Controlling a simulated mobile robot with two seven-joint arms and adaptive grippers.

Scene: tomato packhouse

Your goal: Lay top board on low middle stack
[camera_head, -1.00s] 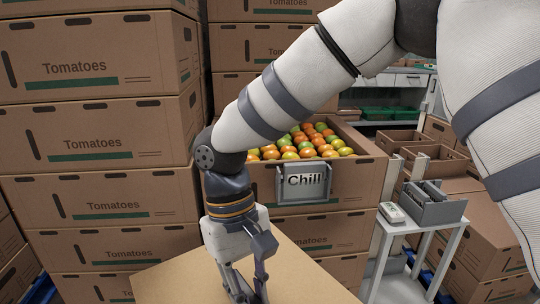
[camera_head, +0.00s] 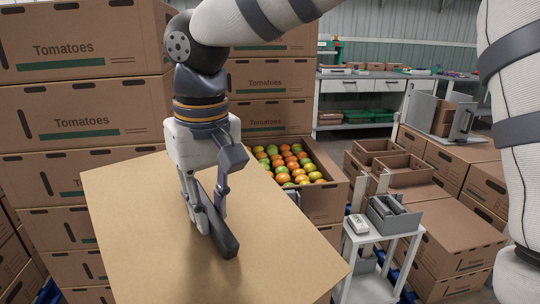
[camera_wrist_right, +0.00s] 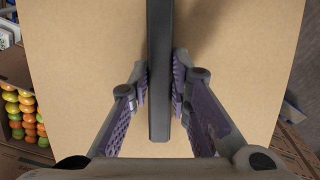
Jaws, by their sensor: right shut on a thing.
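My right gripper (camera_head: 210,222) is shut on a dark bar handle (camera_head: 228,243) fixed on top of a flat tan board (camera_head: 130,225). The wrist view shows both purple finger pads (camera_wrist_right: 161,95) pressed on either side of the handle (camera_wrist_right: 160,35), with the board (camera_wrist_right: 80,70) spread beneath. The board is in front of the low middle stack, whose open top box (camera_head: 328,203) holds red, orange and green tomatoes (camera_head: 287,163). The board hides the near side of that box and most of its grey sign. My left gripper is not in view.
Tall stacks of tomato cartons stand at the left (camera_head: 80,90) and behind (camera_head: 275,75). To the right is a small white table (camera_head: 385,232) with a grey holder (camera_head: 395,214) and a small device. Further right are open trays (camera_head: 405,172) and more cartons (camera_head: 450,235).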

